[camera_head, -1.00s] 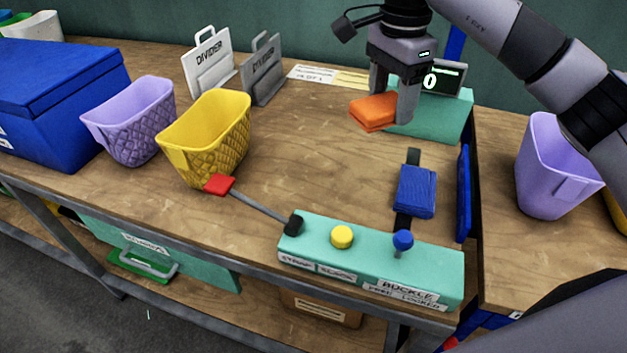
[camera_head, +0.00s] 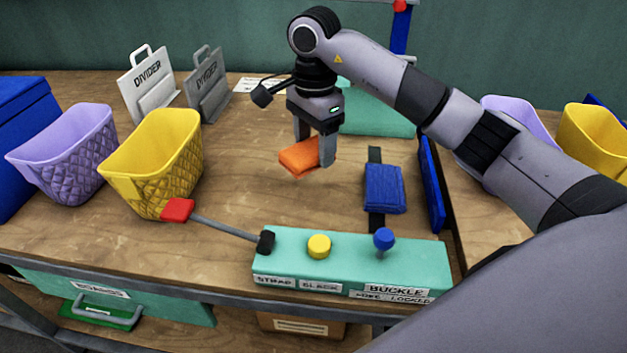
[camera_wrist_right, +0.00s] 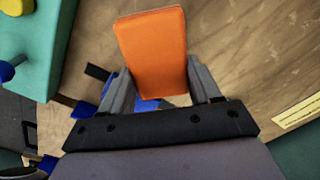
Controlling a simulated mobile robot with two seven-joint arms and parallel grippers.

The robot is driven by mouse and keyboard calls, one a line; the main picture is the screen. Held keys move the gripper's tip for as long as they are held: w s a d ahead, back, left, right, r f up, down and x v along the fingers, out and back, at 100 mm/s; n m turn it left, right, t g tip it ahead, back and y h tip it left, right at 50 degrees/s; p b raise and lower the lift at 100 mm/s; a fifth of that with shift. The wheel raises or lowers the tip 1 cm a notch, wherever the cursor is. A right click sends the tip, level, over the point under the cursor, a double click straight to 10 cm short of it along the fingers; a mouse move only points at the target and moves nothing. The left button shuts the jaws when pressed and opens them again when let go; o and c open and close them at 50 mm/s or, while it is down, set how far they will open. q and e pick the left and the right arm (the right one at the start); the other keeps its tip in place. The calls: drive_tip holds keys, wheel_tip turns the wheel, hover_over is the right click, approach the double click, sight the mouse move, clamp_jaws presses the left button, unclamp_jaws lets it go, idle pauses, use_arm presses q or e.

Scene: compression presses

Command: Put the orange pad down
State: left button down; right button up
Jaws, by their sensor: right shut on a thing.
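The orange pad (camera_head: 299,157) is held in my right gripper (camera_head: 315,155), over the middle of the wooden table (camera_head: 240,210). The gripper points down and is shut on the pad. In the right wrist view the orange pad (camera_wrist_right: 153,50) sits between the two fingers of the right gripper (camera_wrist_right: 160,85), reaching out past their tips. The pad appears a little above the tabletop; the exact gap is hard to tell. My left gripper is not in view.
A blue pad (camera_head: 384,188) lies on a black strap right of my gripper. A teal control box (camera_head: 340,268) with a lever stands in front. Yellow (camera_head: 150,165) and lilac (camera_head: 62,155) baskets stand left, dividers (camera_head: 150,80) behind. Bare table lies between the yellow basket and the gripper.

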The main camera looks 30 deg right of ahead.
sight(314, 190)
wheel_tip(314, 190, down, 4)
drive_tip(key=shift+r, duration=0.1)
wheel_tip(314, 190, down, 4)
drive_tip(key=shift+f, duration=0.2)
drive_tip(key=shift+f, duration=0.2)
drive_tip(key=o, duration=1)
drive_tip(key=shift+r, duration=0.1)
